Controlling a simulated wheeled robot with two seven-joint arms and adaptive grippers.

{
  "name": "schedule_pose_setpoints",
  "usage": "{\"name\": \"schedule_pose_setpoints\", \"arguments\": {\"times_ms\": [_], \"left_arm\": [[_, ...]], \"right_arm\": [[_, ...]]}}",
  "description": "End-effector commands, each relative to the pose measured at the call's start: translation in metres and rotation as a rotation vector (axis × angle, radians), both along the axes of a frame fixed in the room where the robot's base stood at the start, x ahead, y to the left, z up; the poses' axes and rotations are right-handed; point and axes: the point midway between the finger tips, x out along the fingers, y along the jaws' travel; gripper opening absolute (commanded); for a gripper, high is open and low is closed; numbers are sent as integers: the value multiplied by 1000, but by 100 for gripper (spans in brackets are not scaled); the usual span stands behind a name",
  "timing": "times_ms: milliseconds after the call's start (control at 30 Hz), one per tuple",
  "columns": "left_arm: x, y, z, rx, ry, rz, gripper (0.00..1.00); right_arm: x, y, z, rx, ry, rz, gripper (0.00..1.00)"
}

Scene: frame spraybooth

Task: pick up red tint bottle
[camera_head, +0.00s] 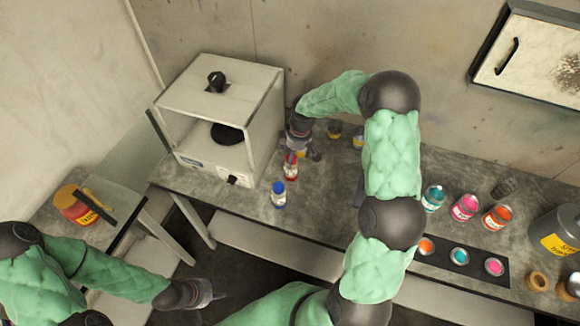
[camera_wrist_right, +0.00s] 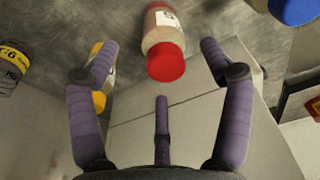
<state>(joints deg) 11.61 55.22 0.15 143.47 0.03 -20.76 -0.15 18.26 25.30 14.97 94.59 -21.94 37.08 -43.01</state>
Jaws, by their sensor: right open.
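The red tint bottle is small and red-capped with a pale label. It stands on the grey bench in the head view (camera_head: 291,168), beside the white box. My right gripper (camera_head: 302,150) is close beside it and partly covers it there. In the right wrist view the bottle (camera_wrist_right: 163,32) lies ahead between the spread fingers of my right gripper (camera_wrist_right: 160,70), with its red cap towards me. The fingers are open and no grip on it shows. My left gripper (camera_head: 212,291) is low at the left, away from the bench; its fingers are too small to judge.
A blue-capped bottle (camera_head: 279,196) stands just in front of the red one. Yellow-labelled jars (camera_head: 334,131) stand behind, one partly hidden by a finger in the wrist view (camera_wrist_right: 98,101). The open white box (camera_head: 262,133) is close left. Paint cans (camera_head: 465,206) stand right.

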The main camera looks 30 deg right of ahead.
Motion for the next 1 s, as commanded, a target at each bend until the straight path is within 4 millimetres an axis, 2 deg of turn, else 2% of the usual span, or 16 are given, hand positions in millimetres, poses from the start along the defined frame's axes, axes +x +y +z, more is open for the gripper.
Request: {"name": "schedule_pose_setpoints", "arguments": {"times_ms": [100, 267, 600, 900, 933, 1000], "left_arm": [[0, 0, -1, 0, 0, 0, 40], [0, 0, -1, 0, -1, 0, 40], [0, 0, -1, 0, -1, 0, 40], [1, 0, -1, 0, -1, 0, 40], [1, 0, -1, 0, -1, 0, 40], [1, 0, -1, 0, -1, 0, 40]], "right_arm": [[1, 2, -19, 1, 2, 0, 80], [3, 4, -30, 0, 1, 1, 80], [6, 10, -72, 2, 1, -1, 80], [7, 10, -77, 1, 1, 0, 80], [7, 10, -77, 1, 1, 0, 77], [7, 10, -77, 1, 1, 0, 57]]}}
